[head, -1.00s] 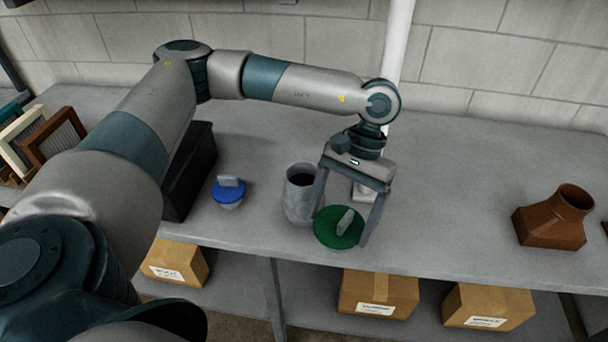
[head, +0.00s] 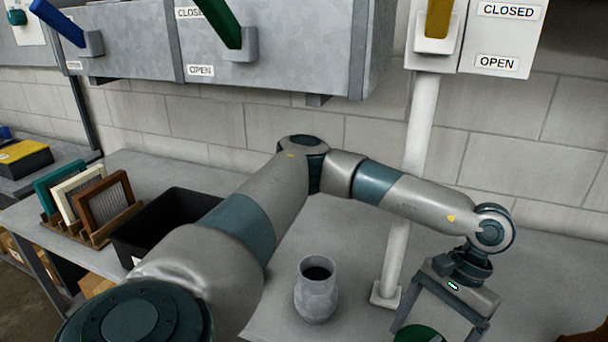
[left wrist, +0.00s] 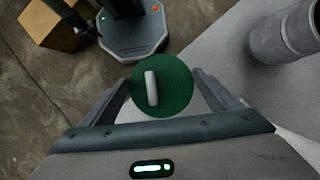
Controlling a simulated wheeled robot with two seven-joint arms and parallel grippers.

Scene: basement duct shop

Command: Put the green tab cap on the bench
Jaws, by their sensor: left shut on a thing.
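The green tab cap (left wrist: 176,86) is a round green disc with a pale upright tab. My left gripper (left wrist: 163,88) is shut on it, with a finger on each side of the disc. In the head view the cap (head: 420,334) is cut off by the bottom edge, under my left gripper (head: 438,328). The wrist view shows floor and the edge of the grey bench (left wrist: 220,55) behind the cap. The bench (head: 285,310) also shows in the head view. My right gripper is not in view.
A grey pot (head: 316,290) stands open on the bench, left of my left gripper. A black bin (head: 165,222) and framed filters (head: 104,205) stand further left. A white post (head: 396,262) rises behind. Grey cabinets with coloured levers (head: 270,50) hang above. A cardboard box (left wrist: 50,25) sits below.

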